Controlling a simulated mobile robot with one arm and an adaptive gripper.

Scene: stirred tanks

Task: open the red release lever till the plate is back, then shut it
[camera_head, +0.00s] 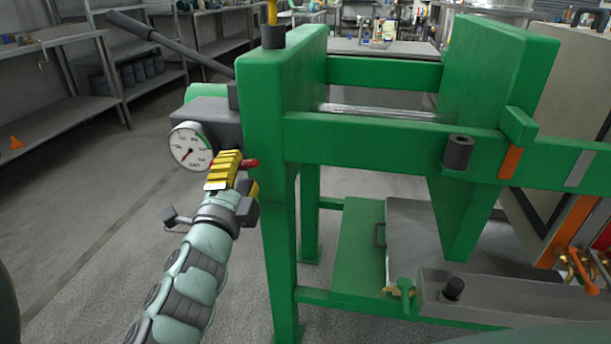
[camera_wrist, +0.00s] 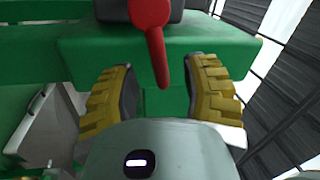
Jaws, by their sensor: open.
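The red release lever (camera_head: 250,163) sticks out from the grey block (camera_head: 215,112) on the left side of the green press (camera_head: 270,100). In the wrist view the red lever (camera_wrist: 154,40) hangs down, its tip between the two yellow fingers. My gripper (camera_head: 228,172) is open at the lever, with a finger on each side and visible gaps to both; it also shows in the wrist view (camera_wrist: 162,92). In the head view the fingers cover part of the lever. Two big green upright bodies, left and right (camera_head: 490,85), stand on the press; I cannot tell which is the plate.
A round pressure gauge (camera_head: 188,147) sits just left of my gripper. A long dark handle (camera_head: 165,42) slants up left above it. A green leg (camera_head: 281,250) stands close right of my arm. Shelves (camera_head: 60,90) line the left; the floor between is clear.

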